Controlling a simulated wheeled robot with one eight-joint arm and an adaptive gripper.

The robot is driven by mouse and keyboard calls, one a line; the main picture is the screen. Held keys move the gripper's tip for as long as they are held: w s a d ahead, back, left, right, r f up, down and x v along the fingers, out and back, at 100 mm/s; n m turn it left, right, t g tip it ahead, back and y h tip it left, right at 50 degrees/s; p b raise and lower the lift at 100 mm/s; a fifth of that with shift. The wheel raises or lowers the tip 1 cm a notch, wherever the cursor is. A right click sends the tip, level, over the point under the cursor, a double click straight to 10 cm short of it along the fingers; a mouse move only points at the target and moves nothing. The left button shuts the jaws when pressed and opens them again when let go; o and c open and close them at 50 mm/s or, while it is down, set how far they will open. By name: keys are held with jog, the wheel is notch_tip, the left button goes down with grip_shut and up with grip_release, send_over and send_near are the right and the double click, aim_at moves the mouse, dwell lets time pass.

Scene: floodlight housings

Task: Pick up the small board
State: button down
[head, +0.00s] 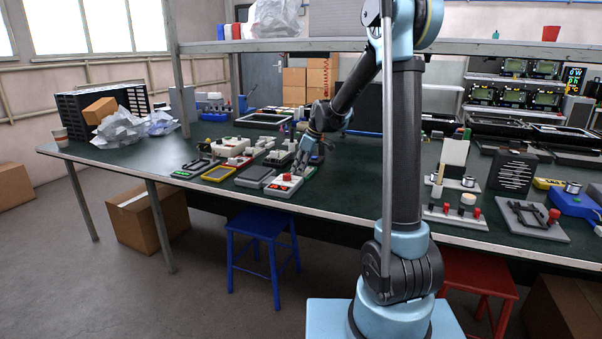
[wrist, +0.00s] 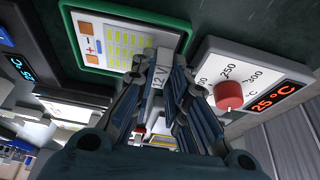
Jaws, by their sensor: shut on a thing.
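My gripper (head: 299,163) is low over the bench among a row of small devices. In the wrist view its fingers (wrist: 163,70) are closed around a small pale grey piece marked "12 V" (wrist: 159,82). Only a narrow part of this piece shows between the fingers, and I cannot tell for certain that it is the small board. Whether it touches the bench is hidden. In the head view the fingers cover it.
A white unit with a red knob (wrist: 228,95) and a green-edged device with yellow keys (wrist: 125,42) flank the fingers closely. Other devices, such as a yellow-framed one (head: 218,173), stand left. A shelf (head: 300,46) runs above the bench (head: 150,160). A blue stool (head: 262,225) stands in front.

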notch_tip(320, 180, up, 10)
dwell(0.6)
jog(key=shift+s, duration=0.1)
dwell(0.6)
